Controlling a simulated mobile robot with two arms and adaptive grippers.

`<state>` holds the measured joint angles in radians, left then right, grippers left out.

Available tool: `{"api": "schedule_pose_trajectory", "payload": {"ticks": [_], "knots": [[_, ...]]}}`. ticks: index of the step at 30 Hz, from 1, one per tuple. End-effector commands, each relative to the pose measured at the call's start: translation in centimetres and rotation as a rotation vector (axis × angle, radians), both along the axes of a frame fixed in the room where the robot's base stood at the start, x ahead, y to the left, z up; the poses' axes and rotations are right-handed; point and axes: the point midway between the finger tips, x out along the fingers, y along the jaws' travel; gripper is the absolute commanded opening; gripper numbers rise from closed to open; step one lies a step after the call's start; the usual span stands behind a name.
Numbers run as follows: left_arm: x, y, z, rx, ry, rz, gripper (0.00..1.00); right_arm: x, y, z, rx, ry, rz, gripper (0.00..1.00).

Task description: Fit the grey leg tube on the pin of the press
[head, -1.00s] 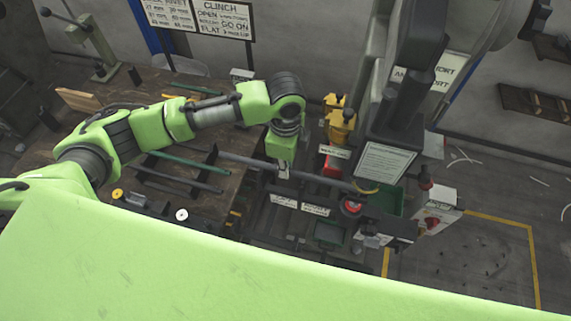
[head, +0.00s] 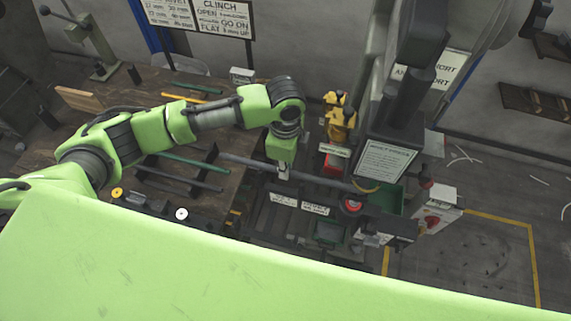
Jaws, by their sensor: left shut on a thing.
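The grey leg tube (head: 325,180) lies nearly level across the front of the press (head: 395,130). My left gripper (head: 283,174) points down and is shut on the tube around its middle. The tube's left end reaches over the edge of the wooden bench. Its right end runs in below the press head, near a red round button (head: 352,204). I cannot make out the pin, so I cannot tell whether the tube's end is on it or only beside it. My right gripper is not in view.
A rack on the bench (head: 135,88) holds a green tube (head: 190,161) and dark tubes (head: 178,178). A yellow device (head: 338,118) stands behind the held tube. A green bin (head: 388,199) and a control box (head: 436,208) are at the right. Open floor lies beyond.

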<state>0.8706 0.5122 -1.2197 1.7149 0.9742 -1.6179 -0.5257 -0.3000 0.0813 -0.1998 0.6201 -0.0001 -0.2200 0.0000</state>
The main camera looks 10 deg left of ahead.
Motion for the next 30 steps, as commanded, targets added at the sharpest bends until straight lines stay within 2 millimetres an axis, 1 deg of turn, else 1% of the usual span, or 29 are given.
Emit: {"api": "schedule_pose_trajectory", "payload": {"ticks": [21, 30], "knots": [[0.0, 0.0, -1.8, 0.0, 0.0, -0.001, 0.0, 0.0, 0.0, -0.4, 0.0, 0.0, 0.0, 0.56], [0.0, 0.0, -1.7, 0.0, 0.0, -0.001, 0.0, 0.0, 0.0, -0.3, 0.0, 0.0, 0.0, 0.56]]}}
